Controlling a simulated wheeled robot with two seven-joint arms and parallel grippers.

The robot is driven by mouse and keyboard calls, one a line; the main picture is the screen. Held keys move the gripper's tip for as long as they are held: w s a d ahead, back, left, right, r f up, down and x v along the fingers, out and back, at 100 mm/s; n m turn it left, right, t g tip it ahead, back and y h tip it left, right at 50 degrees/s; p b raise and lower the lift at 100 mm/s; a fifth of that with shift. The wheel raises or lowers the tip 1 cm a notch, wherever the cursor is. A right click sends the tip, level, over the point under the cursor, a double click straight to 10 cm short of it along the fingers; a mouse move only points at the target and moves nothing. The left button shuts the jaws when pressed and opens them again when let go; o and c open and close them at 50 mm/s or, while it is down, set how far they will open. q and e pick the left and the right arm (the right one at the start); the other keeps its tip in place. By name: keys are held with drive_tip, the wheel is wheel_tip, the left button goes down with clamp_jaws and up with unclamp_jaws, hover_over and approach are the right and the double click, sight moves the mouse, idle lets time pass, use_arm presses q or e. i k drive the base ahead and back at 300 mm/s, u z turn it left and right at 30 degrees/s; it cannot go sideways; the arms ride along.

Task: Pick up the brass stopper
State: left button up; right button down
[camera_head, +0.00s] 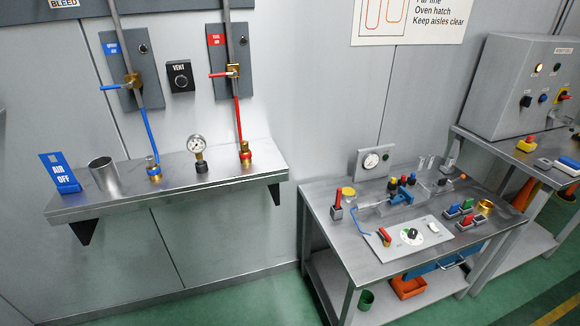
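No piece is clearly recognisable as the brass stopper at this size. A yellow round top (348,191) shows at the table's back left. Neither of my grippers is in view.
The metal table (365,270) holds a dial panel (418,243) and several small coloured parts. A control cabinet (518,77) stands at right.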

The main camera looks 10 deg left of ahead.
sight(244, 144)
drive_tip(key=z, duration=0.2)
drive_tip(key=k, duration=0.5)
drive_tip(key=z, duration=1.05)
drive_tip(key=i, duration=1.6)
drive_tip(key=u, duration=0.95)
drive_tip(key=i, duration=0.55)
drive_tip(key=u, duration=0.55)
